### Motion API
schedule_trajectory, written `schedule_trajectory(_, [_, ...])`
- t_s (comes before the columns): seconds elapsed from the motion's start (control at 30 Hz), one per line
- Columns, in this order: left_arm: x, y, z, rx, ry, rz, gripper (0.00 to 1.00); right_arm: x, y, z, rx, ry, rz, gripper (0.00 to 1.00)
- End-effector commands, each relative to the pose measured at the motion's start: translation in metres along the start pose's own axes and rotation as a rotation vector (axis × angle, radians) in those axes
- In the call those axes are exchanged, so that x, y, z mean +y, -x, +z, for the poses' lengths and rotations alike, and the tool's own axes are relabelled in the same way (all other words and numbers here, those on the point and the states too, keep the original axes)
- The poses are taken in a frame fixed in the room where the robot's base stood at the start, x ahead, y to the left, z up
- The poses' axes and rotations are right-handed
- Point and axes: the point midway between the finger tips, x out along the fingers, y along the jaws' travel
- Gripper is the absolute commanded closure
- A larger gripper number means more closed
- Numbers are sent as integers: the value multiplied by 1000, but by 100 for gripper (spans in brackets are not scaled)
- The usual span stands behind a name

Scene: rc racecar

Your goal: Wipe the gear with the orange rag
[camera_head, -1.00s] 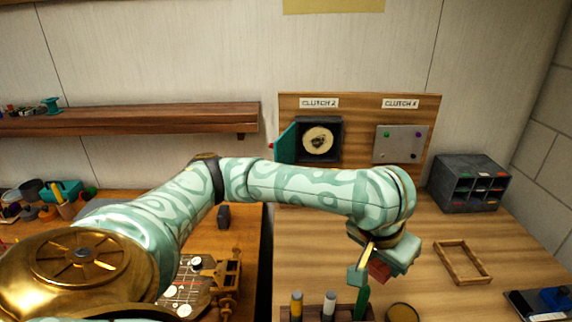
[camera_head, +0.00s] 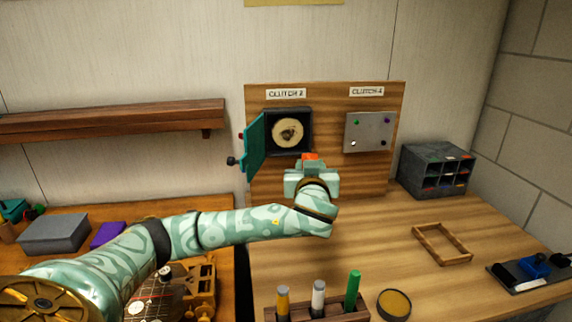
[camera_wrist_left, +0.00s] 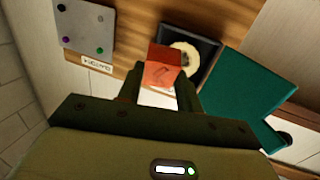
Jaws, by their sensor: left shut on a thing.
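The gear (camera_head: 289,133) is a pale round disc with a dark dirty middle, set in the dark open box under the CLUTCH 2 label. It also shows in the left wrist view (camera_wrist_left: 187,55), partly hidden behind the rag. My left gripper (camera_head: 309,162) is shut on the orange rag (camera_head: 310,157), in front of the panel and just below and right of the gear. The rag (camera_wrist_left: 163,66) sticks out between the fingers in the left wrist view. Whether it touches the gear or box cannot be told. My right gripper is not in view.
The teal door (camera_head: 255,145) of the box stands open to the left. A grey plate (camera_head: 369,132) is under CLUTCH 4. A marker rack (camera_head: 335,312), round tin (camera_head: 394,304), wooden frame (camera_head: 442,243) and dark drawer unit (camera_head: 436,170) stand on the bench.

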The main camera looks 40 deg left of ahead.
Motion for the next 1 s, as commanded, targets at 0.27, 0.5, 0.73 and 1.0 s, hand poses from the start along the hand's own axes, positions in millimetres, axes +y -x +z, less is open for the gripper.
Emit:
schedule_trajectory(0.27, [-46, -25, -9, 336, -22, -164, 86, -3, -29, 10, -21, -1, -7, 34])
schedule_trajectory(0.5, [-62, -27, -19, 441, -38, -221, 86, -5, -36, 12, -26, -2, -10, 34])
schedule_trajectory(0.73, [-68, -47, -23, 448, -40, -225, 86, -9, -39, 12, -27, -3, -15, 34])
schedule_trajectory(1.0, [-73, -74, -23, 447, -38, -222, 86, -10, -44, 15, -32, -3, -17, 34])
